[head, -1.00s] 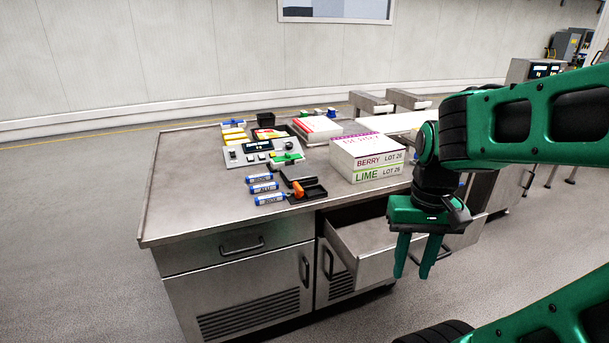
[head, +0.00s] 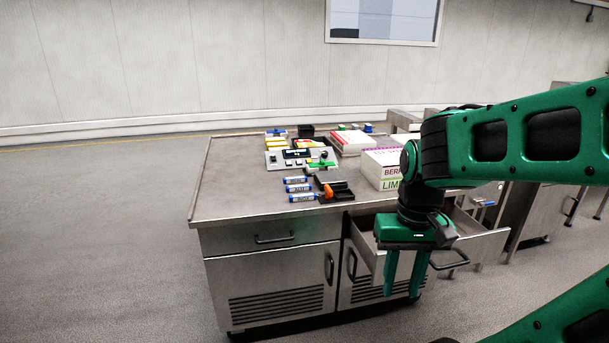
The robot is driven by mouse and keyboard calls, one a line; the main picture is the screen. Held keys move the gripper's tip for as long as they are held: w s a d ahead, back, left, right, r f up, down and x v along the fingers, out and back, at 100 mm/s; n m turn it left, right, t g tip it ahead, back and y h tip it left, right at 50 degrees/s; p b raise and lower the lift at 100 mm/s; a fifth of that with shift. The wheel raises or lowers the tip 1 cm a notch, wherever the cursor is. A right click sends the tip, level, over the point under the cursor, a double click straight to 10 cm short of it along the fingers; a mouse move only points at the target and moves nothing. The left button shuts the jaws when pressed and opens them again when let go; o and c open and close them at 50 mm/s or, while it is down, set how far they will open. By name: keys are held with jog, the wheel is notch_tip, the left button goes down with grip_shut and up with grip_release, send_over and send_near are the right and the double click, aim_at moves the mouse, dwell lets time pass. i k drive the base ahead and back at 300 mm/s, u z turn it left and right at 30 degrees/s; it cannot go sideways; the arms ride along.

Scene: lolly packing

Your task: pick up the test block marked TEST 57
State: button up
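I cannot make out a block marked TEST 57; no such lettering is readable. Several small coloured blocks or items (head: 355,127) stand at the back of the steel bench (head: 235,190), too small to read. My gripper (head: 403,292) points down with its two green fingers apart and nothing between them. In the picture it overlaps the open drawer (head: 473,245) at the bench's front right. My arm and gripper hide part of the drawer, so I cannot tell what is inside it.
Blue-and-white markers (head: 298,189) lie beside a black tray (head: 346,193) with an orange-handled tool (head: 328,190). A control box (head: 287,160) stands behind. Berry and lime cartons (head: 380,165) stand at right, partly hidden by my arm. The bench's left front is bare.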

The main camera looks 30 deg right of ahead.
aim_at(310, 170)
jog(key=u, duration=0.05)
jog(key=i, duration=1)
jog(key=z, duration=0.05)
